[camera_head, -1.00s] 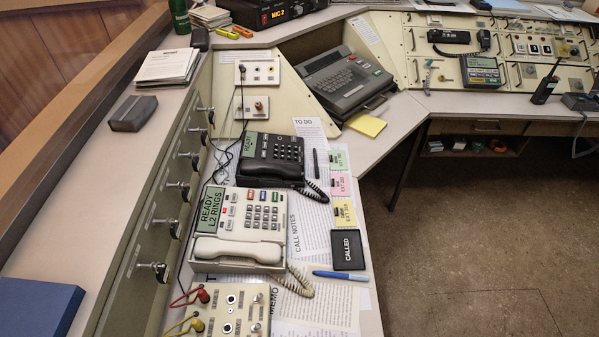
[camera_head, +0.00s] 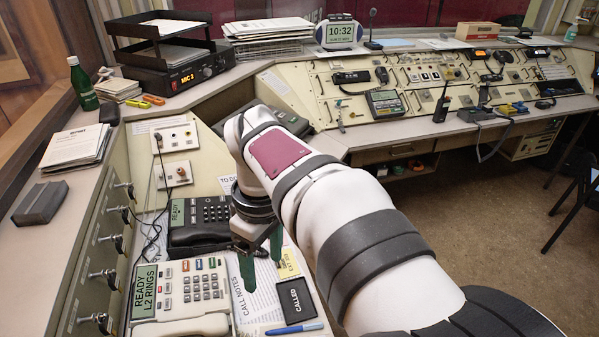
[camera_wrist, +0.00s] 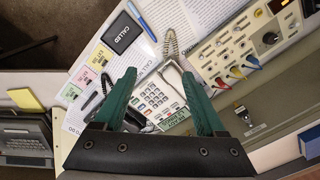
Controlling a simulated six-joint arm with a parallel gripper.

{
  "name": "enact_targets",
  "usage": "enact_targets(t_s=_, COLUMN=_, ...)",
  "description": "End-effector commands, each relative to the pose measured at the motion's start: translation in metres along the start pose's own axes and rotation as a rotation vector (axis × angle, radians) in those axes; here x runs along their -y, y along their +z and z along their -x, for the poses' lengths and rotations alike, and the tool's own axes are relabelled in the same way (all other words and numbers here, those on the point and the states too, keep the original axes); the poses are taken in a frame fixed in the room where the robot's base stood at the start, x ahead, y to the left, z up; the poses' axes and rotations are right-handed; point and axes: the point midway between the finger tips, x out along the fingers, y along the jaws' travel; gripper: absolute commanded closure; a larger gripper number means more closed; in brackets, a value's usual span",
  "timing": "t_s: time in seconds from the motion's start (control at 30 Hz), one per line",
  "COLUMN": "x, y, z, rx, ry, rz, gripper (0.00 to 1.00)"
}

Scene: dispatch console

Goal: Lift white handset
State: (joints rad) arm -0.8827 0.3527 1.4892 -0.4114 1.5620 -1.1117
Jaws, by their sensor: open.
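The white phone (camera_head: 172,280) stands on the console with its display reading "READY L2 RINGS". The white handset (camera_head: 185,326) lies in its cradle along the phone's near side, cut off by the bottom edge of the head view. My gripper (camera_head: 262,258) points down with green fingers apart and empty, above the paper to the right of the phones. In the wrist view, the white phone (camera_wrist: 152,97) shows between and beyond the open fingers (camera_wrist: 159,75). The handset there is small and partly hidden by a finger.
A black phone (camera_head: 205,212) stands just behind the white one. A black "CALLED" pad (camera_head: 296,301) and a blue pen (camera_head: 294,329) lie to the right. My arm covers the console's middle in the head view.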

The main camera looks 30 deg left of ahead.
Motion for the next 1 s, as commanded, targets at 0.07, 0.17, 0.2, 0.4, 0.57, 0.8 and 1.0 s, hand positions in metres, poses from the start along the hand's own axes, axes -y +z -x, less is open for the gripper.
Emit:
enact_targets(t_s=0.07, x=0.037, y=-0.078, z=-0.025, rx=0.021, ry=0.013, rz=0.381, gripper=0.28)
enact_targets(t_s=0.17, x=0.079, y=-0.131, z=-0.048, rx=0.034, ry=0.027, rz=0.695, gripper=0.28)
enact_targets(t_s=0.2, x=0.090, y=-0.142, z=-0.053, rx=0.037, ry=0.029, rz=0.765, gripper=0.28)
enact_targets(t_s=0.4, x=0.101, y=-0.152, z=-0.062, rx=0.039, ry=0.033, rz=0.842, gripper=0.28)
enact_targets(t_s=0.57, x=0.099, y=-0.150, z=-0.104, rx=0.042, ry=0.030, rz=0.839, gripper=0.28)
enact_targets(t_s=0.8, x=0.096, y=-0.150, z=-0.157, rx=0.038, ry=0.033, rz=0.837, gripper=0.28)
enact_targets(t_s=1.0, x=0.098, y=-0.150, z=-0.191, rx=0.040, ry=0.031, rz=0.837, gripper=0.28)
